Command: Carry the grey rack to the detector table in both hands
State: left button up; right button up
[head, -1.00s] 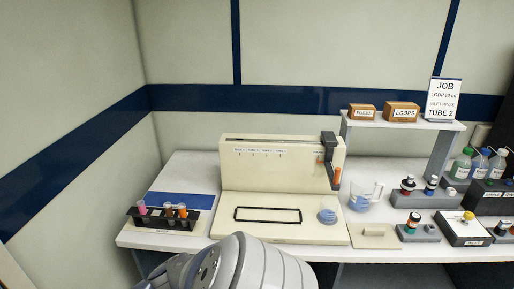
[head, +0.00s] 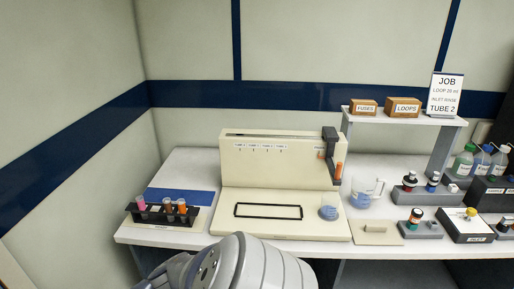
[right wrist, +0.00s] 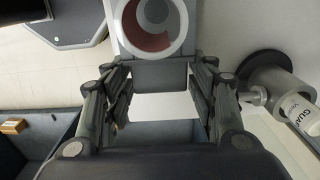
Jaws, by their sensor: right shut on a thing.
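My right gripper (right wrist: 160,80) is in the right wrist view, with its fingers closed on a grey block-like part that looks like the end of the grey rack (right wrist: 158,48). A pale ring with a reddish-brown inside (right wrist: 150,22) shows at the top of that part. The rest of the rack is outside the frame. The head view shows neither gripper and no held rack; one of my arms crosses its bottom edge. My left gripper is not in view. Which surface is the detector table cannot be told from these frames.
In the head view a white bench holds a cream instrument (head: 282,160), a dark rack of tubes (head: 162,217) and a jug (head: 362,194). Bottles and small fittings crowd the right end. In the right wrist view a grey cylindrical fitting (right wrist: 273,84) is close on the right.

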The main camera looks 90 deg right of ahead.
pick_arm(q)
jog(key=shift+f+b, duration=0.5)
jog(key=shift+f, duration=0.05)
pick_arm(e)
jog(key=shift+d+f, duration=0.1)
jog(key=shift+f, duration=0.5)
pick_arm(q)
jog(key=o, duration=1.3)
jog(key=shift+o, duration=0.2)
pick_arm(e)
jog(key=o, duration=1.2)
jog(key=shift+o, duration=0.2)
